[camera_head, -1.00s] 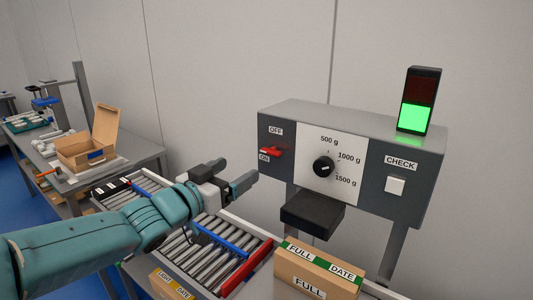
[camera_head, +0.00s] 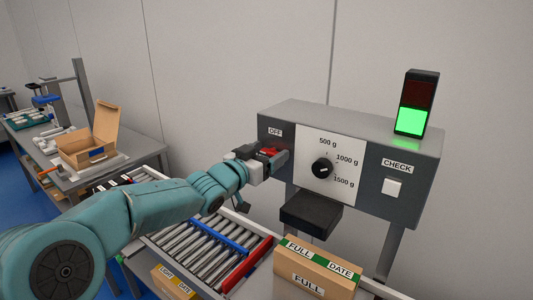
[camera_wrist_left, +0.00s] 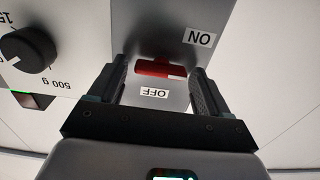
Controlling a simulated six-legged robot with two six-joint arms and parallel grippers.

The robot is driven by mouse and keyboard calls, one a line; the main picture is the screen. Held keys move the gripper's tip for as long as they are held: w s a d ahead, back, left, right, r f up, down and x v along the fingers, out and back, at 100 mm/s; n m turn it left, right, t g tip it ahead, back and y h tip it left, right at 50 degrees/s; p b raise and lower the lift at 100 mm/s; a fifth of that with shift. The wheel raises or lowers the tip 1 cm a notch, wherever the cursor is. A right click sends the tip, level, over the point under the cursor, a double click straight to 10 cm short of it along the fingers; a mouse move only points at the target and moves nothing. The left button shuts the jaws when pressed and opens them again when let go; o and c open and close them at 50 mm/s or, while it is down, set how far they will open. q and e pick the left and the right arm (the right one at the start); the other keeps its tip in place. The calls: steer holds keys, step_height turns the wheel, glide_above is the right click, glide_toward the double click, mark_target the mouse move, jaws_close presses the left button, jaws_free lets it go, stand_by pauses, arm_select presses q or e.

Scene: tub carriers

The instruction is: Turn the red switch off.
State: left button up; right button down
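The red switch (camera_head: 268,151) sits on the left part of the grey control box, below the OFF label (camera_head: 275,132). My left gripper (camera_head: 276,159) is at the switch and partly covers it, hiding the ON label in the head view. In the left wrist view the red switch (camera_wrist_left: 152,68) lies between the two fingers of my left gripper (camera_wrist_left: 159,72), which is open with a gap on each side. The ON label (camera_wrist_left: 199,38) and OFF label (camera_wrist_left: 154,92) show upside down there. My right gripper is not in view.
A black dial (camera_head: 322,168) and a white CHECK button (camera_head: 392,187) are on the box (camera_head: 375,133). A lamp (camera_head: 411,121) on top glows green. A black block (camera_head: 311,213) juts out below the dial. A roller conveyor (camera_head: 190,240) and a FULL carton (camera_head: 310,272) stand below.

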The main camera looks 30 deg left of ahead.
arm_select(q)
steer(key=c, duration=0.8)
steer(key=shift+o, duration=0.2)
steer(key=shift+f+m+b, duration=0.2)
steer(key=shift+m+b, duration=0.9)
steer(key=shift+m, duration=0.1)
steer(key=m+b, duration=0.2)
steer(key=m, duration=0.1)
steer(key=shift+d+m, duration=0.15)
steer(key=shift+m, duration=0.15)
steer(key=m+b, duration=0.2)
steer(key=m, duration=0.4)
steer(key=shift+d+f+b, duration=0.1)
steer(key=shift+b, duration=0.3)
steer(key=m+b, duration=0.1)
steer(key=m, duration=0.4)
steer(key=shift+m+b, duration=0.35)
steer(key=shift+m, duration=0.05)
